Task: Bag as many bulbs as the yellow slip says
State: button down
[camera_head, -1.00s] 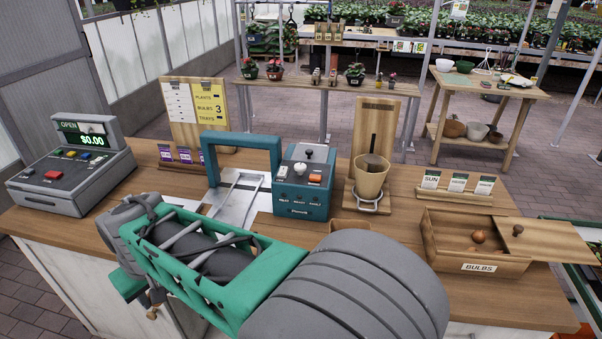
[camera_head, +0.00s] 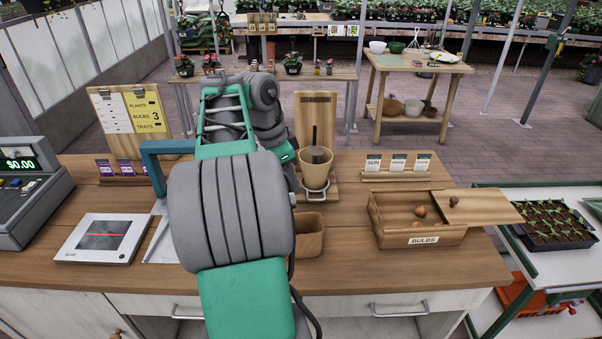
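The yellow slip (camera_head: 147,108) is on a wooden board at the back left and reads PLANTS, BULBS 3, TRAYS, with the 3 beside BULBS. A wooden box (camera_head: 377,234) labelled BULBS stands on the right of the counter, its lid (camera_head: 488,208) slid partly off to the right. A brown bulb (camera_head: 420,211) lies inside, with another (camera_head: 416,224) partly behind the front wall. A brown open-topped container (camera_head: 309,237), possibly the bag, stands left of the box, partly behind my arm. My arm reaches over the counter's middle; my gripper's fingers are hidden.
A tan cup (camera_head: 316,171) sits in a metal ring before an upright board. A scanner pad (camera_head: 103,238) and the register (camera_head: 25,190) are at left. Bare counter lies in front of the bulb box.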

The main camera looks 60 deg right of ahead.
notch_tip(320, 180, down, 5)
jog(key=s+d+m+b, duration=0.1)
jog(key=s+m+b, duration=0.1)
jog(key=b, duration=0.4)
jog(key=shift+s+d+f, duration=0.15)
jog(key=shift+s+f, duration=0.05)
jog(key=shift+s, duration=0.15)
jog(key=c, duration=0.9)
grip_release()
jog(key=shift+g, duration=0.3)
jog(key=p+v, duration=0.5)
jog(key=v, duration=0.3)
jog(key=shift+s+d+r, duration=0.1)
